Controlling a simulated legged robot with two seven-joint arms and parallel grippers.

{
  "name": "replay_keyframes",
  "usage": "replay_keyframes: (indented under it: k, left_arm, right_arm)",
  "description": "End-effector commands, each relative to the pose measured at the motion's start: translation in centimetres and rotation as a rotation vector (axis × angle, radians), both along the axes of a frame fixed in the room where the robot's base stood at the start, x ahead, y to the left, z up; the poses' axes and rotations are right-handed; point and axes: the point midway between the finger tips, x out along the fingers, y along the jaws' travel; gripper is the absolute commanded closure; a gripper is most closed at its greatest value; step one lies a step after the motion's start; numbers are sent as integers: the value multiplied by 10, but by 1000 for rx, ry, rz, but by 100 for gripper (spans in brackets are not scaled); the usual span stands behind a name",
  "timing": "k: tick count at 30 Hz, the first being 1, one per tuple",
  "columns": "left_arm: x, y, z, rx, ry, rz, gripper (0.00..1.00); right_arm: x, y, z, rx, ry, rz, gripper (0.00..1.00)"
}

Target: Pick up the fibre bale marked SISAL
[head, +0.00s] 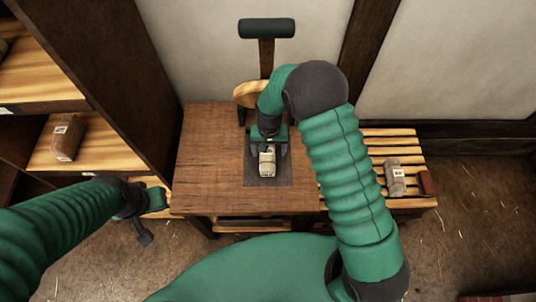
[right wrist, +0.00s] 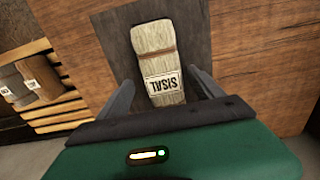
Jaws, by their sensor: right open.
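The pale fibre bale (head: 267,161) lies on a dark square mat (head: 284,172) on the brown wooden table (head: 208,150). In the right wrist view the bale (right wrist: 156,52) has a brown band and a white label that reads SISAL upside down. My right gripper (head: 268,147) is open above the bale. In the right wrist view its fingers (right wrist: 162,82) stand one on each side of the label end, with gaps visible. My left gripper (head: 145,222) is low at the left, away from the bale, its jaws too unclear to read.
A shelf unit at left holds a brown bale (head: 67,138). A T-topped post (head: 267,28) and round wooden piece (head: 249,92) stand behind the table. The table's left part is clear.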

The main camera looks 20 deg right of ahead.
Motion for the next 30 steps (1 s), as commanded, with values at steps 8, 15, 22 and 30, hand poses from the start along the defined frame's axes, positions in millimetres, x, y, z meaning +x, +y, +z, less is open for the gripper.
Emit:
replay_keyframes:
  k: [8,15,22,30]
  left_arm:
    - [0,0,0,0,0,1,100]
    - [0,0,0,0,0,1,100]
    - [0,0,0,0,0,1,100]
    - [0,0,1,0,0,1,100]
  right_arm:
    - [0,3,0,-3,-1,3,34]
    - [0,3,0,-3,-1,3,66]
    - [0,3,0,-3,0,2,96]
    - [0,3,2,-3,0,2,100]
